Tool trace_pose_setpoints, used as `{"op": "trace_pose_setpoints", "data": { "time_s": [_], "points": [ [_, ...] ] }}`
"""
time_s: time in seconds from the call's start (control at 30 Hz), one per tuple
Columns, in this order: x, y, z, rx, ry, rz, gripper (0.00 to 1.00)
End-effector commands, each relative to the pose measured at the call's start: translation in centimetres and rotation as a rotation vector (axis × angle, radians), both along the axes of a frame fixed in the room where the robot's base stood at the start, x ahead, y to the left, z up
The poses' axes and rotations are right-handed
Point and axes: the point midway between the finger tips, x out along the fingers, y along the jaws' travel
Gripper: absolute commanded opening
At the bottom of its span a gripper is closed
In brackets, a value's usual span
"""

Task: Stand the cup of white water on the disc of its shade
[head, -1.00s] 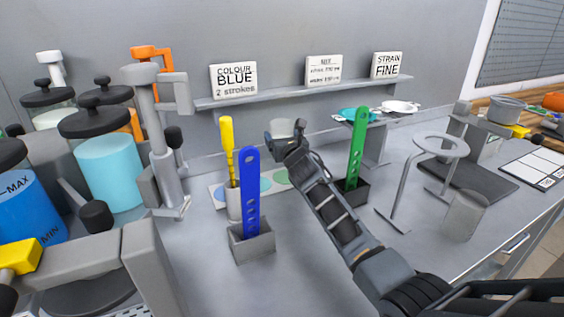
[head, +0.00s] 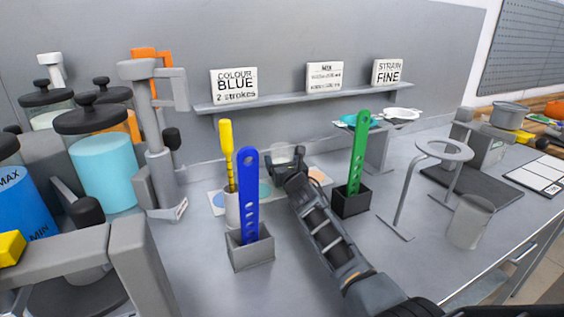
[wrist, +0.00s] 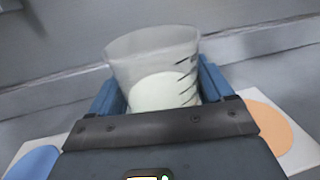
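My gripper (head: 289,165) is shut on a clear cup (head: 282,151) at the back of the bench, over the white card (head: 214,189). In the wrist view the blue fingers (wrist: 156,95) flank the cup (wrist: 150,45), which holds pale whitish water (wrist: 160,91) and has dark marks on its side. A blue disc (wrist: 33,163) lies to its left and a peach disc (wrist: 270,127) to its right. Both also show in the head view, blue (head: 264,190) and peach (head: 318,177). The card between them is hidden by my gripper. I cannot tell whether the cup touches it.
A blue perforated paddle (head: 248,200) in a grey holder, a white pot with a yellow tool (head: 227,155) and a green paddle (head: 358,150) in a black holder stand close around my arm. A ring stand (head: 443,150) and an empty-looking beaker (head: 470,222) are at right.

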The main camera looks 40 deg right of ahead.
Motion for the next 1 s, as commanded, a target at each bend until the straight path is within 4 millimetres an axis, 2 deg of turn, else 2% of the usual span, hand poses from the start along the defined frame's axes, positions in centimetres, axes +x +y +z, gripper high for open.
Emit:
{"op": "trace_pose_setpoints", "data": {
  "time_s": [0.03, 0.2, 0.53, 0.67, 1.0],
  "points": [
    [0.0, 0.0, 0.0, 0.000, 0.000, 0.000, 0.84],
    [0.0, 0.0, 0.0, 0.000, 0.001, 0.000, 1.00],
    [0.0, 0.0, 0.5, -0.001, 0.000, 0.000, 1.00],
    [-1.4, 0.6, 0.5, 0.001, 0.003, 0.000, 1.00],
    [-7.0, 3.2, 0.5, -0.001, 0.004, -0.001, 1.00]
  ]
}}
